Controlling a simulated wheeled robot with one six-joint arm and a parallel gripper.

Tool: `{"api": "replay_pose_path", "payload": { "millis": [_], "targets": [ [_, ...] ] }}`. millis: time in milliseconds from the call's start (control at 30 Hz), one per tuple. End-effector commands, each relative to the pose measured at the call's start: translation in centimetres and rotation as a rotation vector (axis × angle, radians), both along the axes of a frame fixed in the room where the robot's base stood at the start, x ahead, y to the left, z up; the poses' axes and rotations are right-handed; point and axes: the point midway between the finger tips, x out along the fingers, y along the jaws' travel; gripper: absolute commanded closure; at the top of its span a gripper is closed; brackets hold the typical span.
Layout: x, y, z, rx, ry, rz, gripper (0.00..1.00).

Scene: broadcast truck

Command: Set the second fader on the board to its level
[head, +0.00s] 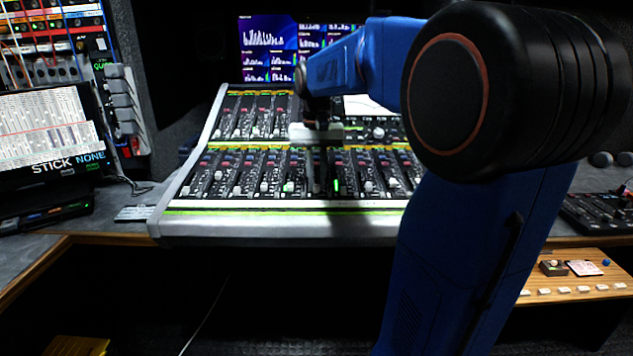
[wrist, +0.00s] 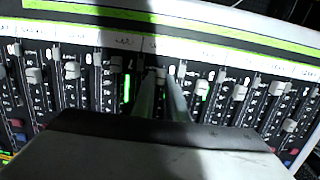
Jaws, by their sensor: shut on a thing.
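The board (head: 280,228) is a wide mixing console with two banks of faders, in front of me in the head view. My gripper (head: 317,190) reaches down over the middle of the front bank, its pale body above the panel. In the wrist view my gripper's two grey fingers (wrist: 162,82) are shut on a pale fader cap (wrist: 160,73), mostly hidden between them. Neighbouring fader caps (wrist: 72,70) and (wrist: 203,88) stand at differing heights in their slots. Green lit bars (wrist: 126,88) show beside some slots. Which number the held fader has, I cannot tell.
A screen (head: 45,125) reading "STICK NONE" stands at the left, below a patch panel with cables. A monitor (head: 290,45) with graphs is behind the board. A wooden panel (head: 580,275) with small items is at the lower right. My arm hides the board's right part.

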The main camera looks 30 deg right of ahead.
Motion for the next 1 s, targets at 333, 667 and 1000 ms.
{"api": "replay_pose_path", "payload": {
  "millis": [333,667,1000],
  "targets": [
    [3.5,-2.3,0.6,0.000,-0.001,0.000,1.00],
    [3.6,-2.4,0.7,0.000,-0.002,0.000,1.00],
    [3.6,-2.4,0.7,-0.001,-0.001,0.000,0.80]
  ]
}}
